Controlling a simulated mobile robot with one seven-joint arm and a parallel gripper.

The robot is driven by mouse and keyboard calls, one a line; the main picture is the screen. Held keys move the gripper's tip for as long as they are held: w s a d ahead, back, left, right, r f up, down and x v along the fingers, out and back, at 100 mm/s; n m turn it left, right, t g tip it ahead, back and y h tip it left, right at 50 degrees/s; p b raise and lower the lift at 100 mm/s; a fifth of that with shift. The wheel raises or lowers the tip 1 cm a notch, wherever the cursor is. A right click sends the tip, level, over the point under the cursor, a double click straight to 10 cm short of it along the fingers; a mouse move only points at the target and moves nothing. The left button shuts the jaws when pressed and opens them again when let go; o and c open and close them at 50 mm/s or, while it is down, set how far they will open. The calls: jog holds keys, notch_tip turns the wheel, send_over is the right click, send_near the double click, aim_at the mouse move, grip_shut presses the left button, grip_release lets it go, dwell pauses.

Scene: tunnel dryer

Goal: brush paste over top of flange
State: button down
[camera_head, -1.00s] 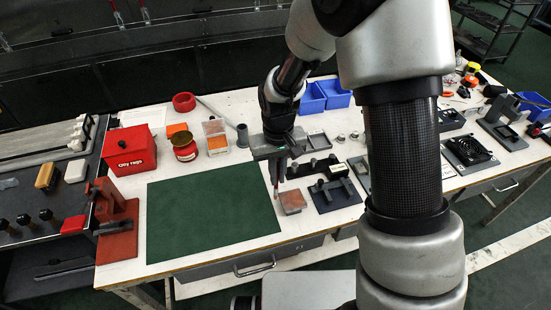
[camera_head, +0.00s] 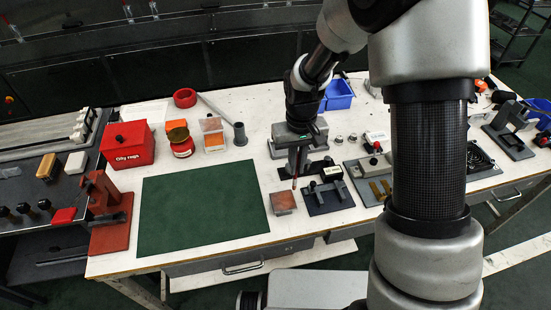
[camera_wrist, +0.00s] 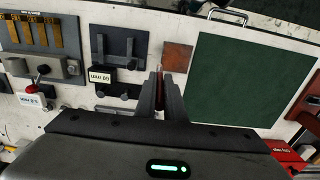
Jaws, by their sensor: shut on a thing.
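My gripper (camera_head: 296,172) is shut on a thin reddish-brown tool, which looks like the brush; it also shows between the fingers in the wrist view (camera_wrist: 159,88). Its lower end is close to the far edge of a small square plate with a rust-brown top (camera_head: 283,202). I cannot tell whether it touches anything. The plate also shows in the wrist view (camera_wrist: 177,57), ahead of the fingertips. No part is clearly recognisable as the flange. A red tin with a gold top (camera_head: 181,140) stands behind the green mat and may hold the paste.
The green mat (camera_head: 200,210) is bare. A dark fixture (camera_head: 328,196) with upright posts stands right of the plate. A red rag box (camera_head: 127,146), an orange-filled tray (camera_head: 214,142) and a grey cup (camera_head: 240,134) stand behind the mat. A red stand (camera_head: 110,212) is at left.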

aim_at(295, 179)
jog(key=shift+a+r+p, duration=0.1)
jog(key=shift+r+p, duration=1.65)
jog(key=shift+r, duration=1.2)
jog(key=shift+f, duration=0.1)
